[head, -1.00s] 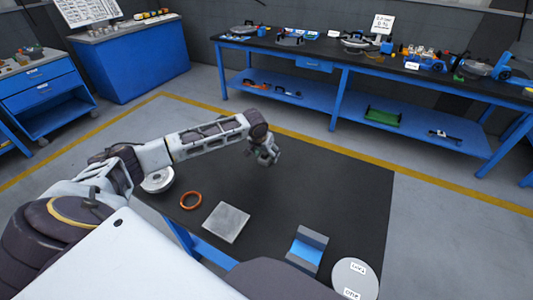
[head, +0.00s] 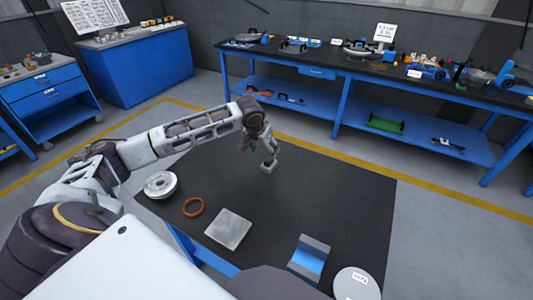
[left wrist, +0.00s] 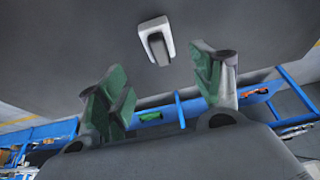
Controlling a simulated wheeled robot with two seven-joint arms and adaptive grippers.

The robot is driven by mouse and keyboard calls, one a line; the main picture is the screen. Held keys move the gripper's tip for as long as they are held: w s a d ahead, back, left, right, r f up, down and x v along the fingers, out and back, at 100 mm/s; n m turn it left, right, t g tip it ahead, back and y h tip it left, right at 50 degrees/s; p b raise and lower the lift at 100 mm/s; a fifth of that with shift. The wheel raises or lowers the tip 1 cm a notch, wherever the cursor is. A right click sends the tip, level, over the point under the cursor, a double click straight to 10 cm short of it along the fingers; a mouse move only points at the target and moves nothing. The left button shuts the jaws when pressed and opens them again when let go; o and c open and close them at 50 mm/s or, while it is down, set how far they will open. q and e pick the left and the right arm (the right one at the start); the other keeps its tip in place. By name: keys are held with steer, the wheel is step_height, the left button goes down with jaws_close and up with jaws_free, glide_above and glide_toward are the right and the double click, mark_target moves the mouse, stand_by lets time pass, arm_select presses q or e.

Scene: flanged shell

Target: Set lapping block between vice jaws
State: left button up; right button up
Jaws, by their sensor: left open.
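My left gripper (head: 266,152) is over the far middle of the dark table and points down. In the left wrist view its green-padded fingers (left wrist: 158,65) are spread apart with nothing between them. A small light-grey block with a dark face (left wrist: 155,40), probably the lapping block, lies on the dark surface just beyond the fingertips. My right gripper is out of view.
On the same table are a grey square plate (head: 228,229), an orange ring (head: 193,207), a light flanged round part (head: 160,185) and a labelled white disc (head: 356,284). A blue workbench (head: 400,75) stands behind.

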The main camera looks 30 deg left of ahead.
arm_select(q)
steer(key=shift+v, duration=1)
steer(key=shift+r, duration=0.1)
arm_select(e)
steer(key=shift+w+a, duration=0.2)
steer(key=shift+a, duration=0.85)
